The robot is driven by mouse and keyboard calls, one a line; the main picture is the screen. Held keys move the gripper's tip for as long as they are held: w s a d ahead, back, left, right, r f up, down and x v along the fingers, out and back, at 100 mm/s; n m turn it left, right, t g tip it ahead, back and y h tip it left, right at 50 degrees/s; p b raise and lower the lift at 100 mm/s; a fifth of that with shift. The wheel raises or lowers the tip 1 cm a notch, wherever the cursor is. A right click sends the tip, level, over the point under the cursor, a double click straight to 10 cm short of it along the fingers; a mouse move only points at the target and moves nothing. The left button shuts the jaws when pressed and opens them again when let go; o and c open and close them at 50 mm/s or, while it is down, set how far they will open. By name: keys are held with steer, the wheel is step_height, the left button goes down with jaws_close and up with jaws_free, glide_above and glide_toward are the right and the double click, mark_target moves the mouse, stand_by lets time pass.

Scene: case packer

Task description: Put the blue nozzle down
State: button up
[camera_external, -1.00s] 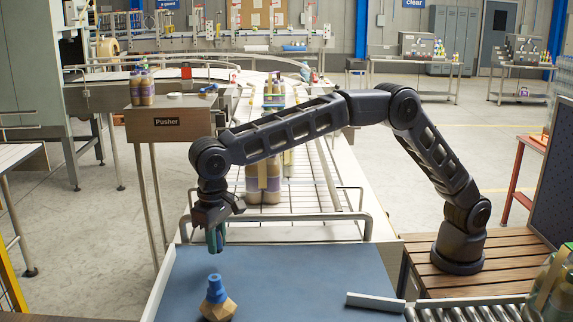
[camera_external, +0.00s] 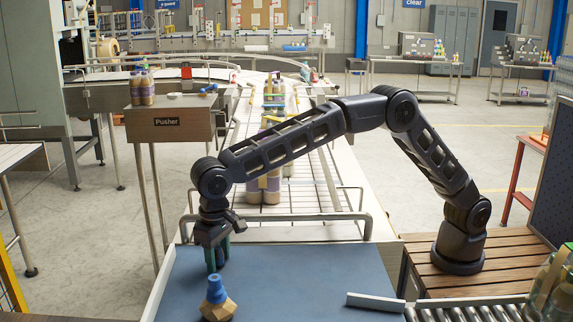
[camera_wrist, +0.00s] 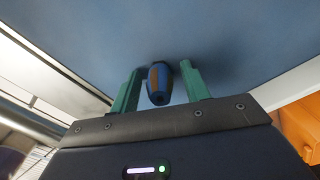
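A small blue nozzle (camera_wrist: 158,86) with an orange-brown stripe shows between the two green fingers of my gripper (camera_wrist: 160,88) in the wrist view. A gap shows on each side of it, so my gripper is open around it. In the external view my gripper (camera_external: 218,260) points down, its fingertips at or just above the blue mat (camera_external: 290,275), near the mat's far left. The nozzle cannot be made out there between the fingers. I cannot tell for sure whether it touches the mat.
A faceted wooden piece with a blue, bottle-shaped top (camera_external: 217,300) stands on the mat, just nearer the camera than my gripper. A grey bar (camera_external: 375,302) lies at the mat's right edge. A metal rail (camera_external: 280,217) runs behind. The mat's middle is clear.

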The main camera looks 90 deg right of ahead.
mark_target(220, 252)
step_height(220, 252, up, 12)
steer(key=shift+r, duration=0.15)
steer(key=s+d+r+n+t, duration=0.1)
steer(key=s+d+r, duration=0.5)
steer(key=s+d, duration=0.6)
steer(key=s+d+r+n+t, duration=0.15)
steer(key=s+d+r, duration=0.35)
steer(key=s+d, duration=0.65)
steer(key=s+d+f+n, duration=0.1)
steer(key=s+d+f, duration=0.2)
steer(key=s, duration=0.8)
steer(key=s+d+f+n+t, duration=0.1)
steer(key=s+d+f, duration=0.2)
steer(key=s+f, duration=0.3)
steer(key=s+d+f+n+t, duration=0.1)
steer(key=s+d+f, duration=0.3)
steer(key=s, duration=1.1)
steer(key=shift+s+f, duration=0.4)
steer(key=shift+f, duration=0.05)
